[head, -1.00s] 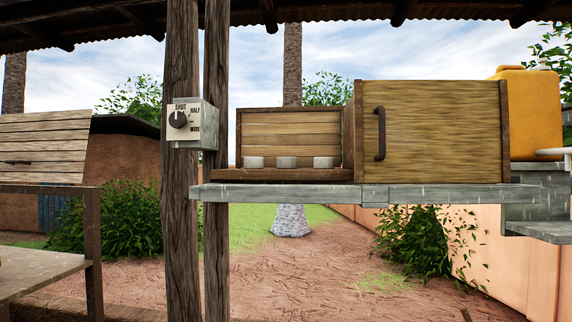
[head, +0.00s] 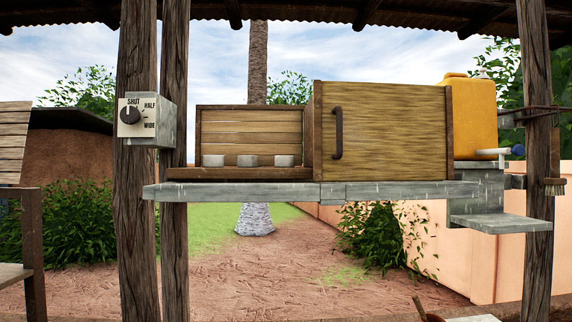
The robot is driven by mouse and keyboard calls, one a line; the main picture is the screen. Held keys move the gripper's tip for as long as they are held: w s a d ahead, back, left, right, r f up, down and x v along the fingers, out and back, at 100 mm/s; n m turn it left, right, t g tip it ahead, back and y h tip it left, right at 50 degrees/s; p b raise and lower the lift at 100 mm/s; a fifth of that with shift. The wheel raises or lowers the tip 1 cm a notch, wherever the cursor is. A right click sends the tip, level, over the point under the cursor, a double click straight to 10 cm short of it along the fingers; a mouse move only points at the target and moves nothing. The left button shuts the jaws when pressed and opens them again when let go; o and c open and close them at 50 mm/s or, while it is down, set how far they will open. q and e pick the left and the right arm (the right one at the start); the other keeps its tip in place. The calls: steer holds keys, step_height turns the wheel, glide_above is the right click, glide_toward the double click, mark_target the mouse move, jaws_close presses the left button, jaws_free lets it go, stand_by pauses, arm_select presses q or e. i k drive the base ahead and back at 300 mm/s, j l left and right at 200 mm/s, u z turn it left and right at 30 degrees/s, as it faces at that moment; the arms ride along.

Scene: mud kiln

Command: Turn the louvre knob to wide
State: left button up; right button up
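The louvre knob (head: 130,115) is a round dark dial on a pale plate, on a grey box (head: 164,124) fixed to a wooden post at the left. The plate reads SHUT at the top, HALF at the upper right and WIDE at the lower right. The knob's light mark appears to point up, towards SHUT. Neither of my grippers shows in the head view, and nothing touches the knob.
A grey shelf (head: 300,192) spans the middle, bearing a wooden cabinet (head: 390,130) with a dark handle and an open-fronted wooden box (head: 215,173) with 3 small pale cups. A yellow jerrycan (head: 469,118) stands at the right. Wooden posts (head: 136,220) bound the left side.

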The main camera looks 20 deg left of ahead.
mark_target(130, 116)
steer(key=u, duration=1.6)
